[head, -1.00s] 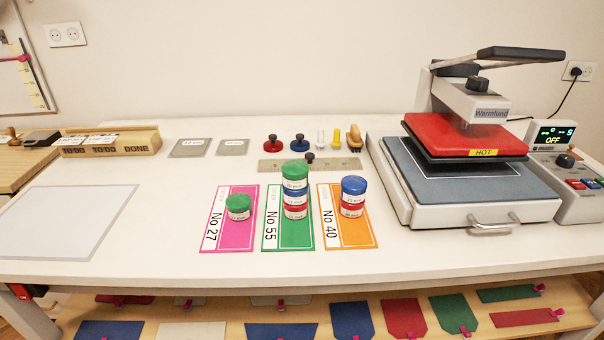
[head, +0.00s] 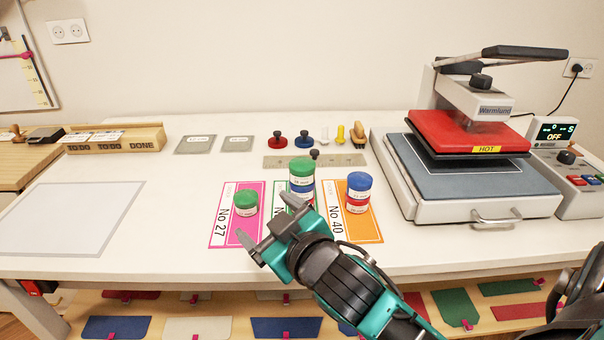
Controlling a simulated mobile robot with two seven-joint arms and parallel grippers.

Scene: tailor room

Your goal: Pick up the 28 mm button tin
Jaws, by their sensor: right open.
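My right gripper (head: 266,220) reaches in from the lower right. It is open and empty, its fingers near the front of the No 27 and No 55 cards. A single green-lidded tin (head: 245,204) stands on the pink No 27 card, just beyond the fingers. On the green No 55 card, a stack has a green-lidded tin (head: 302,169) on top and a blue tin (head: 302,188) below; its lower part is hidden by my gripper. On the orange No 40 card, a blue tin (head: 359,184) sits on a red tin (head: 358,204). The size labels are too small to read surely.
A heat press (head: 470,140) marked HOT stands at the right. Stamps, a ruler (head: 285,162) and grey plates (head: 195,145) lie behind the cards. A pale mat (head: 65,220) lies at the left. The table front between mat and cards is clear.

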